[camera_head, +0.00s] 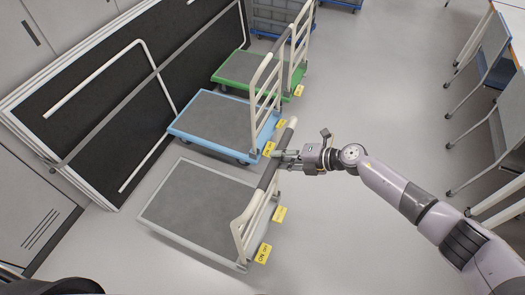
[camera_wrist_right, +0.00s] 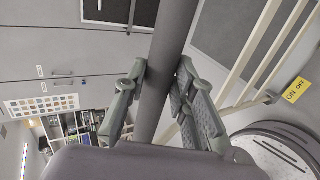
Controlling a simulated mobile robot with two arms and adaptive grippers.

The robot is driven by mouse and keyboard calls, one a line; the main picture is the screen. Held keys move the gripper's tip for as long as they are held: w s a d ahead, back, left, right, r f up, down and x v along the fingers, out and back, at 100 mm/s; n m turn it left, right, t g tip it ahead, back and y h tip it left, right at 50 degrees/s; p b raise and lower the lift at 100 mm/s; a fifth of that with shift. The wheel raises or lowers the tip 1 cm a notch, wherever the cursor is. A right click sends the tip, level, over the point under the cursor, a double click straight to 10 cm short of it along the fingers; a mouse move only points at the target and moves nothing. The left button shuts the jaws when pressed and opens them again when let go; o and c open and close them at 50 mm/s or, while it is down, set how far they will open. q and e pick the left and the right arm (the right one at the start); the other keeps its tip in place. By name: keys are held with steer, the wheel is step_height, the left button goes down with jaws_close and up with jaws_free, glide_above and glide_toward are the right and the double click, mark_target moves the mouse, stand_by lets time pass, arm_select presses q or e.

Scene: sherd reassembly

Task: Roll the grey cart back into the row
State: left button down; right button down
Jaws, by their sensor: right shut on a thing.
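The grey cart (camera_head: 197,200) is the nearest platform cart, with a grey deck, a pale rim and a cream push handle on its right side. My right gripper (camera_head: 279,157) is shut on the dark grey grip of that handle, near its far end. In the right wrist view the handle bar (camera_wrist_right: 174,40) runs between the two fingers (camera_wrist_right: 160,95). The row beyond holds a blue cart (camera_head: 215,119) and a green cart (camera_head: 248,67). The grey cart stands in front of the blue one, its deck reaching farther left. My left gripper is not in view.
Black framed panels (camera_head: 110,90) lean along the wall at left, with floor between them and the grey cart. A grey crate on a blue base (camera_head: 275,18) stands at the back. Desks (camera_head: 500,60) line the right; the middle floor is clear.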

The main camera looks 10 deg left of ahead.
steer(key=shift+w+a+f, duration=0.1)
steer(key=shift+w+a, duration=0.15)
steer(key=shift+a, duration=0.6)
steer(key=shift+w+a, duration=0.25)
steer(key=shift+a, duration=0.6)
steer(key=shift+w+a+f, duration=0.1)
steer(key=shift+w+a, duration=0.15)
steer(key=shift+a, duration=0.6)
steer(key=shift+d, duration=0.1)
steer(key=c, duration=1.6)
jaws_free()
steer(key=shift+d+r, duration=0.1)
steer(key=shift+c, duration=0.2)
steer(key=o, duration=0.6)
steer(key=shift+r, duration=0.1)
steer(key=p+v, duration=0.5)
steer(key=v, duration=0.5)
steer(key=shift+p, duration=0.35)
